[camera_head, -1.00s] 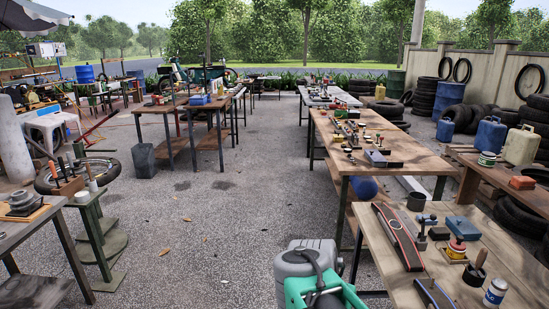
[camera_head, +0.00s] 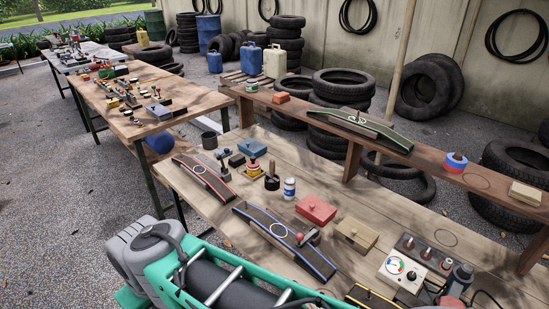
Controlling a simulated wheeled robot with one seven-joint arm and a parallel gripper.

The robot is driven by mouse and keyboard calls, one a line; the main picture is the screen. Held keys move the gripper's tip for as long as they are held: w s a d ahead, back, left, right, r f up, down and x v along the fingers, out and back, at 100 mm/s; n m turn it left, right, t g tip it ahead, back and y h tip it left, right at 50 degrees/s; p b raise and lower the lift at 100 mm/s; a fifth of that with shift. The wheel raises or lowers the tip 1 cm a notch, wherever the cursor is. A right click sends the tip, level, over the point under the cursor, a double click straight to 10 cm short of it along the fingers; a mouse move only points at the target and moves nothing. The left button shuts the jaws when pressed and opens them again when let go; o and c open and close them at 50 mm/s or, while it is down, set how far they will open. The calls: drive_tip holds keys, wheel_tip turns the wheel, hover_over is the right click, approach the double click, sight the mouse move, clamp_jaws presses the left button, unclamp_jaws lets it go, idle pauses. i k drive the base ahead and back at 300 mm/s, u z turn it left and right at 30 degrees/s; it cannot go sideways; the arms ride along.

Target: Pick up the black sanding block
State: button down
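A small dark block (camera_head: 236,160) lies on the near wooden workbench, just in front of a blue box. It may be the black sanding block, but it is too small to tell for sure. A dark grey block (camera_head: 159,112) lies on the farther table.
The bench (camera_head: 210,208) also bears a red-edged ramp (camera_head: 203,177), a red box (camera_head: 316,209) and a gauge box (camera_head: 402,272). A raised shelf (camera_head: 300,113) runs behind. Gravel is open at left.

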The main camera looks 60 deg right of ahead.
sight(238, 160)
drive_tip(key=z, duration=0.8)
drive_tip(key=k, duration=0.45)
drive_tip(key=z, duration=0.75)
drive_tip(key=i, duration=0.35)
drive_tip(key=u, duration=0.25)
drive_tip(key=k, duration=0.3)
drive_tip(key=u, duration=1.1)
drive_tip(key=i, duration=2.2)
drive_tip(key=z, duration=0.7)
